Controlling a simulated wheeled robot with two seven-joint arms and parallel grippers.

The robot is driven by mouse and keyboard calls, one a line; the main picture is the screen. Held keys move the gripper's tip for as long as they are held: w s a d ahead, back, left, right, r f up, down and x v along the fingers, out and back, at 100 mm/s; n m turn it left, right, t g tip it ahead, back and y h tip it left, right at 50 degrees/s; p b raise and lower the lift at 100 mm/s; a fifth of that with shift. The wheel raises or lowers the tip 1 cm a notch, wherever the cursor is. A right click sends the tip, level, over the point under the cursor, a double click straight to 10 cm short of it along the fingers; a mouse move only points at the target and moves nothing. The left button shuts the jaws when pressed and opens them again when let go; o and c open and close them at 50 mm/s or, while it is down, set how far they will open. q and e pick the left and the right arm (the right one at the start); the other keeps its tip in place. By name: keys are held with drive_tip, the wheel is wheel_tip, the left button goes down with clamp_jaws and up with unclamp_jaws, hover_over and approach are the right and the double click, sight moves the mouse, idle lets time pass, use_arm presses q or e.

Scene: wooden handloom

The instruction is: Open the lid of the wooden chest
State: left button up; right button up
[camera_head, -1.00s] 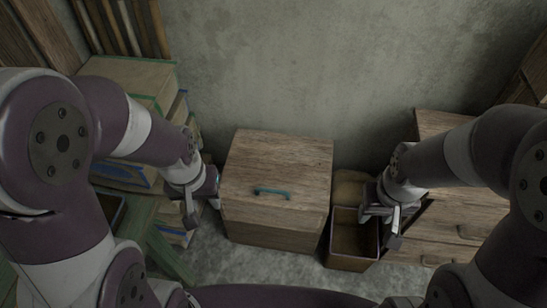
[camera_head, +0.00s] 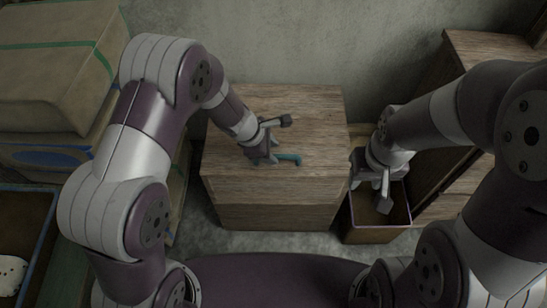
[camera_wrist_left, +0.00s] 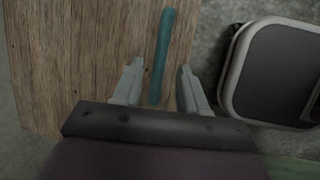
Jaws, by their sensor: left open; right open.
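The wooden chest (camera_head: 276,214) stands against the wall with its lid (camera_head: 318,114) shut. A teal handle (camera_head: 290,158) lies on the lid near its front edge, partly hidden by my left gripper (camera_head: 276,142). My left gripper is open over the lid. In the left wrist view, the handle (camera_wrist_left: 161,55) runs up between the two open fingers (camera_wrist_left: 157,88), with a gap on each side; I cannot tell how far above it they are. My right gripper (camera_head: 370,190) is open and empty, right of the chest, above an open bin.
The open bin (camera_head: 377,236) stands on the floor right of the chest. A wooden drawer cabinet (camera_head: 490,50) is at the right. Wrapped bales (camera_head: 45,65) and a blue-rimmed tray (camera_head: 48,215) are at the left. Some floor (camera_head: 300,243) before the chest is bare.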

use_arm(q)
drive_tip(key=shift+x, duration=1.15)
